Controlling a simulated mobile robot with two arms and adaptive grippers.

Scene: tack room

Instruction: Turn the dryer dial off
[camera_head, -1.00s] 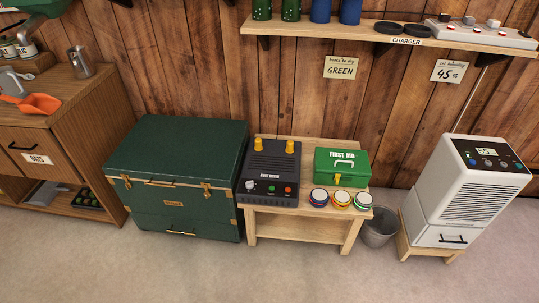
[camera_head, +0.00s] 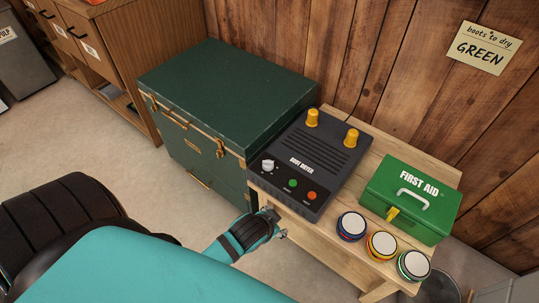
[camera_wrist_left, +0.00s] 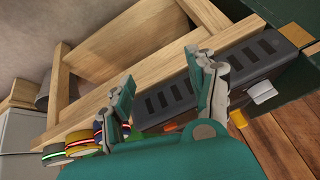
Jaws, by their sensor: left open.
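The boot dryer (camera_head: 312,160) is a dark box on the wooden table, with two yellow pegs on top. Its dial (camera_head: 267,166) is a pale knob at the panel's left, beside a green button (camera_head: 292,184) and an orange-red button (camera_head: 311,195). In the left wrist view the dryer (camera_wrist_left: 175,98) lies beyond the fingers, and the pale dial (camera_wrist_left: 263,92) sticks out to the right of them. My left gripper (camera_head: 274,222) is open and empty at the table's front edge, just below the panel; its spread fingers also show in the wrist view (camera_wrist_left: 168,98). No right gripper shows.
A green first aid box (camera_head: 412,198) and three round tins (camera_head: 382,245) stand right of the dryer on the table (camera_head: 385,145). A large green trunk (camera_head: 225,95) stands close on the left. A sign reading "boots to dry GREEN" (camera_head: 484,47) hangs behind.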

